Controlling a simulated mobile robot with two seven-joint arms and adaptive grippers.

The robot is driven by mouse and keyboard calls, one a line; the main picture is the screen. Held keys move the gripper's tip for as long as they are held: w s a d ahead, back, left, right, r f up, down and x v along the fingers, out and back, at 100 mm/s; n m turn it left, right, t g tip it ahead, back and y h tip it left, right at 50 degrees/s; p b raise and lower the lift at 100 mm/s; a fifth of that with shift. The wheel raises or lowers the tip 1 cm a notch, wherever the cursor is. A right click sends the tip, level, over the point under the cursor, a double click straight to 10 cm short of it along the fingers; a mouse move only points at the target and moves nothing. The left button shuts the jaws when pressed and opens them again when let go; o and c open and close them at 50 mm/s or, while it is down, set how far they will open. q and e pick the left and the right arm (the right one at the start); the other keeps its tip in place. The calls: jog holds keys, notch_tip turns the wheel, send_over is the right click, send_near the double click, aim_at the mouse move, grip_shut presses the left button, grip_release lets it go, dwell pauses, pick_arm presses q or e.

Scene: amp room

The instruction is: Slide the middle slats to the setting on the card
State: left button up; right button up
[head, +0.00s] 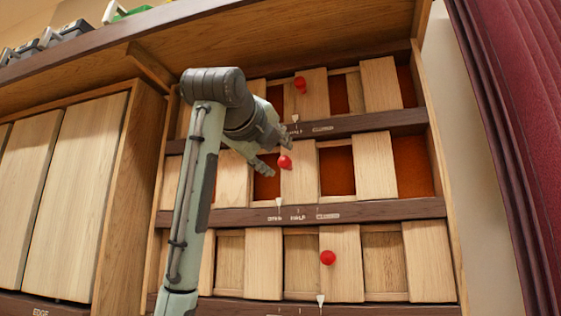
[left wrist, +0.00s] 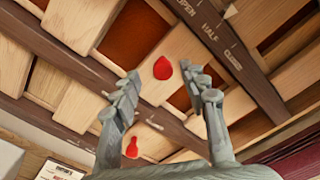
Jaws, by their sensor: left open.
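The middle row of slats (head: 299,182) has a red knob (head: 285,162) on one slat. Its white pointer (head: 279,203) stands near the OPEN mark, left of HALF and CLOSED on the rail. Dark orange gaps show between these slats. My left gripper (head: 276,157) is open at the knob, fingers apart. In the left wrist view the knob (left wrist: 162,68) appears between the fingertips; whether they touch it is unclear. A white card (left wrist: 60,172) is partly cut off at lower left there, its setting unreadable. My right gripper is out of view.
The top row has a red knob (head: 300,84) and orange gaps. The bottom row has a red knob (head: 327,258) and shows wood between slats. Dark rails (head: 370,209) separate the rows. A dark red curtain (head: 515,110) hangs at the right.

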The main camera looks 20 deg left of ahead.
pick_arm(q)
jog(key=s, duration=0.7)
dwell(0.4)
